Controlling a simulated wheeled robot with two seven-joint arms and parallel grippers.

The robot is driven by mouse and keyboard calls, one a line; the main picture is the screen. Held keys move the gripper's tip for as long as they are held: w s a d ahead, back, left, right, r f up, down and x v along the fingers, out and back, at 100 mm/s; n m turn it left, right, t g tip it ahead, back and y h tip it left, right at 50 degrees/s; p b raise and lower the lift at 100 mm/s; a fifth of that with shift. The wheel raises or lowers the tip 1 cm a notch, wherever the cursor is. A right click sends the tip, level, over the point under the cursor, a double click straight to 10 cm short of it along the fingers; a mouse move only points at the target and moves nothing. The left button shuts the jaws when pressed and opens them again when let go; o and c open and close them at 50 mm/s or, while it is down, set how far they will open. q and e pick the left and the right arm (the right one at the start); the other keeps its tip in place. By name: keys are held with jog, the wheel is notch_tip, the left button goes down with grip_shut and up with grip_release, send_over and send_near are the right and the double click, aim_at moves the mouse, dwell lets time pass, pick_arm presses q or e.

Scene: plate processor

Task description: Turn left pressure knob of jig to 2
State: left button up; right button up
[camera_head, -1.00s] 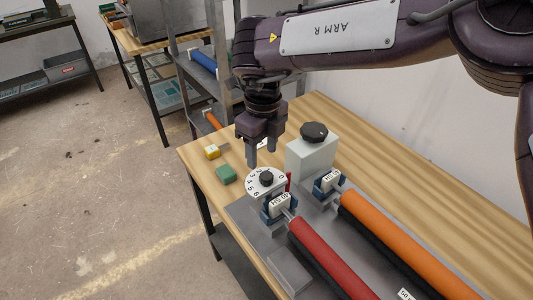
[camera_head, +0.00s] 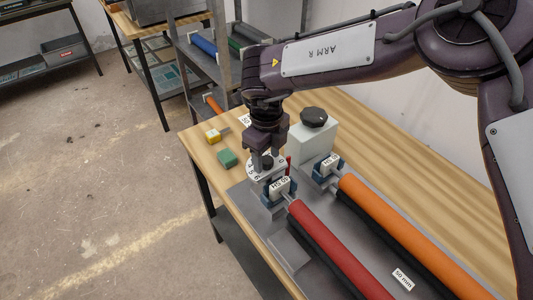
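My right gripper (camera_head: 267,162) points down over the dial, with a finger on either side of the knob. The fingers are spread about as wide as before, and I cannot make out firm contact. The gripper hides much of the dial, so the knob's setting cannot be read. A larger black knob (camera_head: 313,115) sits on a pale grey box behind to the right. My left gripper is not in view.
A red roller (camera_head: 330,246) and an orange roller (camera_head: 400,228) lie in labelled holders on the grey jig plate (camera_head: 290,252). A green block (camera_head: 228,158) and a yellow item (camera_head: 212,136) lie on the wooden table left of the dial. A metal rack stands behind.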

jog(key=c, duration=0.9)
jog(key=shift+o, duration=0.2)
jog(key=shift+m, duration=0.3)
jog(key=m, duration=0.3)
jog(key=shift+w+r+m, duration=0.1)
jog(key=shift+m, duration=0.3)
jog(key=m, duration=0.4)
jog(key=shift+m, duration=0.3)
jog(key=m, duration=0.5)
jog(key=shift+m, duration=1.8)
jog(key=shift+w, duration=0.1)
jog(key=shift+r, duration=0.1)
